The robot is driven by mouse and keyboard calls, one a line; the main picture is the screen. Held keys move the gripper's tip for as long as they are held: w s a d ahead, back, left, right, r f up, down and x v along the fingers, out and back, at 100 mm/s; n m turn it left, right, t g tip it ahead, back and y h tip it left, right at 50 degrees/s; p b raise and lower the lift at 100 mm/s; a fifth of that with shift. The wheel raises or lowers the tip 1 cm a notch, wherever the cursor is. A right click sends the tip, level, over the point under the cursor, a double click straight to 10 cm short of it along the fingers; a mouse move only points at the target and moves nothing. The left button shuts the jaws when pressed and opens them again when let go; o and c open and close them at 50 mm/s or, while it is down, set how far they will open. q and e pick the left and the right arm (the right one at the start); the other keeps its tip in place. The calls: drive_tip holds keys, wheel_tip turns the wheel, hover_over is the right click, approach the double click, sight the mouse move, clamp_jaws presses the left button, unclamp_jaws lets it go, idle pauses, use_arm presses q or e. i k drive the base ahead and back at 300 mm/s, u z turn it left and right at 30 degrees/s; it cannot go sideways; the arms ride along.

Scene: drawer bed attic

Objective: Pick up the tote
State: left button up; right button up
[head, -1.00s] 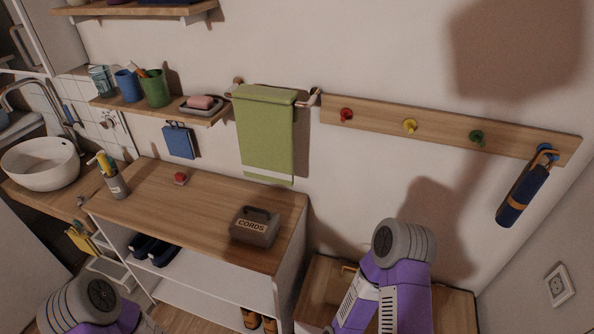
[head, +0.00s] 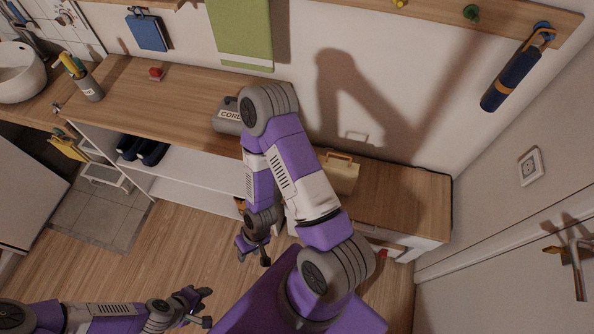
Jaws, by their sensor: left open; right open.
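A grey tote with a handle and a label starting "COR" (head: 227,121) sits on the wooden shelf top, its right side hidden behind my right arm. A tan box with a handle (head: 343,178) stands on the lower wooden cabinet, partly hidden by the same arm. I cannot tell which of the two is meant. My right gripper (head: 253,254) is open and empty, low in front of the shelf unit, apart from both. My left gripper (head: 207,307) is open and empty over the floor at the bottom, far from both.
The shelf top (head: 165,105) also holds a pen cup (head: 88,87) and a small red item (head: 155,74). A green towel (head: 241,35) and a dark blue cylinder on a hook (head: 515,78) hang on the wall. Floor at left is clear.

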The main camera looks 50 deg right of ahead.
sight(343, 176)
drive_tip(key=u, duration=0.3)
drive_tip(key=k, duration=0.5)
drive_tip(key=z, duration=1.3)
drive_tip(key=i, duration=0.5)
drive_tip(key=z, duration=0.05)
